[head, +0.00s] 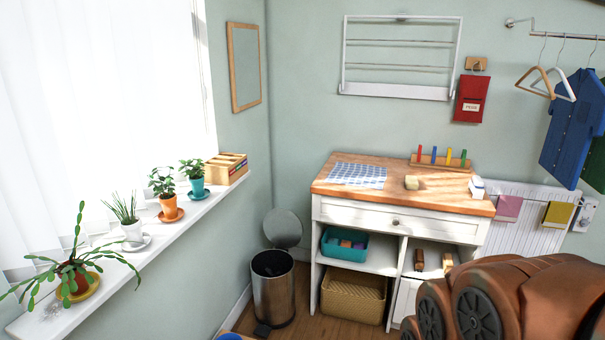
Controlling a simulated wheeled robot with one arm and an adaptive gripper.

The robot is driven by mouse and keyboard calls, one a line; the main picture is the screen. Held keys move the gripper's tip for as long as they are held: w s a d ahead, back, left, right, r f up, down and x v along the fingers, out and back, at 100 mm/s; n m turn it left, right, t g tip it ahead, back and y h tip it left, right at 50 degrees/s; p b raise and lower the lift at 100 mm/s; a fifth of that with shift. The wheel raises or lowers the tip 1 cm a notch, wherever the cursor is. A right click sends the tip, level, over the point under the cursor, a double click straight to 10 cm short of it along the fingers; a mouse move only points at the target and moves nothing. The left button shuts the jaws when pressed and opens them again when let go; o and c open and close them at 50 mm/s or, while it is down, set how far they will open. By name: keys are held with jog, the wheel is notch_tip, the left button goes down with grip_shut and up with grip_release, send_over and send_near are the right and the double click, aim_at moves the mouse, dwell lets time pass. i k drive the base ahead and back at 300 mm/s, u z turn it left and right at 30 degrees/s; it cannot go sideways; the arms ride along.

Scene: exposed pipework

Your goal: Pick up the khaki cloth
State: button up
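A khaki, yellow-olive cloth (558,215) hangs flat against the front of the white radiator (528,240) at the right of the head view. A pink cloth (508,208) hangs to its left on the same radiator, apart from it. My gripper is not in view, so its state and its distance from the cloth do not show.
A wooden-topped cabinet (400,222) stands left of the radiator, with a checked cloth (357,175) on top. A blue shirt (574,130) hangs above the khaki cloth. A pedal bin (274,290) stands left of the cabinet. Large brown rounded parts block the lower right.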

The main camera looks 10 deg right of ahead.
aim_at(411, 183)
jog(key=i, duration=3.15)
jog(key=z, duration=0.75)
